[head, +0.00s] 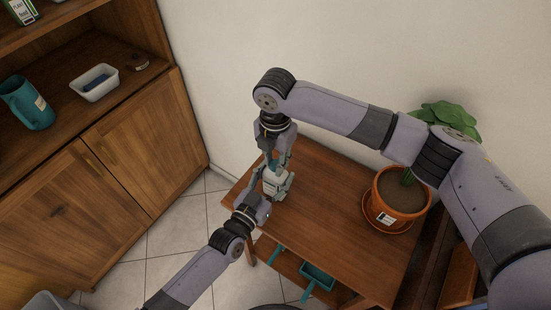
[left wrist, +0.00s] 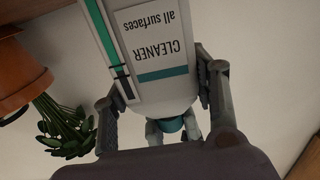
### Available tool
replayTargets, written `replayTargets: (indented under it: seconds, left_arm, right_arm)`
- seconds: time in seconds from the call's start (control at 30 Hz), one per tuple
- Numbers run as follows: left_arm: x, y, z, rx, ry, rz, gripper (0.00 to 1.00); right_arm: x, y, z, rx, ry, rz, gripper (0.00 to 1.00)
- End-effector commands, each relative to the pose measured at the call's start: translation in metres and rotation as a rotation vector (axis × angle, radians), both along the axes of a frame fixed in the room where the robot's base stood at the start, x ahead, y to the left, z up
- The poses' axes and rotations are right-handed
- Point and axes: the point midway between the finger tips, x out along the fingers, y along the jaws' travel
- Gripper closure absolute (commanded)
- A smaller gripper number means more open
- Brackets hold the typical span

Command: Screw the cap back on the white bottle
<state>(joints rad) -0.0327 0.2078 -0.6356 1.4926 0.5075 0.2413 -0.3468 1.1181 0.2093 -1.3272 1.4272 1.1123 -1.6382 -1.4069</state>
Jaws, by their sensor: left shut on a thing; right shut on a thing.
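The white bottle (head: 271,183) is at the near left corner of the wooden table. In the left wrist view the bottle (left wrist: 160,88) appears upside down, with a "CLEANER all surfaces" label and a green stripe. My left gripper (head: 272,193) is shut on its body from the front, with a finger on each side. My right gripper (head: 273,165) comes down from above and is shut on the teal cap (left wrist: 171,124), which is at the bottle's top. I cannot tell whether the cap is seated on the thread.
An orange potted plant (head: 398,199) stands on the right of the table (head: 325,210). A teal watering can or scoop (head: 317,277) is on the shelf below. The wall is close behind.

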Motion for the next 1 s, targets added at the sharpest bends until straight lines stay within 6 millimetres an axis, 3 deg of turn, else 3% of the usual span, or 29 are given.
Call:
replayTargets:
  seconds: [1.0]
  left_arm:
    - [-0.0005, -0.0004, -0.0004, 0.001, 0.001, -0.001, 1.0]
  right_arm:
    - [0.0006, 0.0014, -0.0014, -0.002, 0.004, -2.495, 0.88]
